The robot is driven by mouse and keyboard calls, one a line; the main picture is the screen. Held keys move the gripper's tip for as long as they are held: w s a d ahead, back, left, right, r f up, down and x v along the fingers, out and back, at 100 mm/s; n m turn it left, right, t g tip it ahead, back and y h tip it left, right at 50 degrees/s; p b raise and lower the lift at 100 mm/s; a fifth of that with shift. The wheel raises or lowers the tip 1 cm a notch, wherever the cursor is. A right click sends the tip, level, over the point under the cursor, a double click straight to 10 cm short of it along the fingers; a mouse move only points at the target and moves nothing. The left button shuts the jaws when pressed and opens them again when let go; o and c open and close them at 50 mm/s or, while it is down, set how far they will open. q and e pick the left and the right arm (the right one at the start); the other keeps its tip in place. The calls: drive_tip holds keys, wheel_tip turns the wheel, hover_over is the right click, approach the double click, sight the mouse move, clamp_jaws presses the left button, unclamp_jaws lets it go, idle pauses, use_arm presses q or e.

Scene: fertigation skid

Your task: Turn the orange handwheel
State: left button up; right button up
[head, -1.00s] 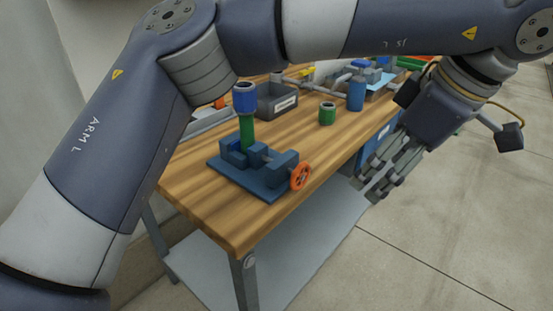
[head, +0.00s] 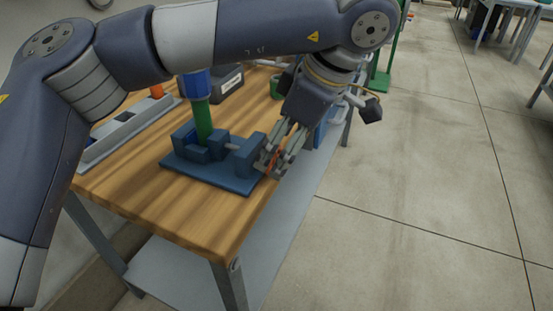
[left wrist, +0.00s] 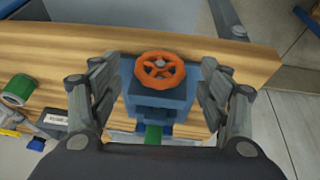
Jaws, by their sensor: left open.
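The orange handwheel (left wrist: 160,69) faces me in the left wrist view, on the end of a blue vise (left wrist: 160,101). In the head view the handwheel (head: 276,158) is mostly hidden behind the fingers, at the right end of the vise (head: 222,157). My left gripper (head: 271,167) is open, with its fingers around the wheel's place in the head view. In the left wrist view the open fingers (left wrist: 160,85) stand left and right of the vise end, with gaps to the wheel. My right gripper is not in view.
A green cylinder with a blue top (head: 200,100) stands upright in the vise. The vise sits near the front right edge of the wooden bench (head: 190,215). Open floor (head: 400,220) is to the right.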

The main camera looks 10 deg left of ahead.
sight(277, 159)
use_arm(q)
drive_tip(key=shift+x, duration=1.7)
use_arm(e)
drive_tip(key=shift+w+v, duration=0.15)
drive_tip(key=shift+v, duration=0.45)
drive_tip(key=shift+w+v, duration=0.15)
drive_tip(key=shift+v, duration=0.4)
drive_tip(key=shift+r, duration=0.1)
use_arm(q)
drive_tip(key=shift+b, duration=0.3)
drive_tip(key=c, duration=1.1)
drive_tip(key=shift+o, duration=0.2)
drive_tip(key=b, duration=0.1)
drive_tip(key=t+b, duration=0.1)
drive_tip(key=shift+s+f+t+b, duration=0.1)
drive_tip(key=shift+f+t+b, duration=0.1)
drive_tip(key=shift+t+b, duration=0.15)
drive_tip(key=shift+h+b, duration=0.3)
drive_tip(key=shift+b, duration=0.2)
drive_tip(key=shift+r+n+t, duration=0.15)
drive_tip(key=shift+n+t, duration=0.15)
drive_tip(key=shift+t, duration=0.15)
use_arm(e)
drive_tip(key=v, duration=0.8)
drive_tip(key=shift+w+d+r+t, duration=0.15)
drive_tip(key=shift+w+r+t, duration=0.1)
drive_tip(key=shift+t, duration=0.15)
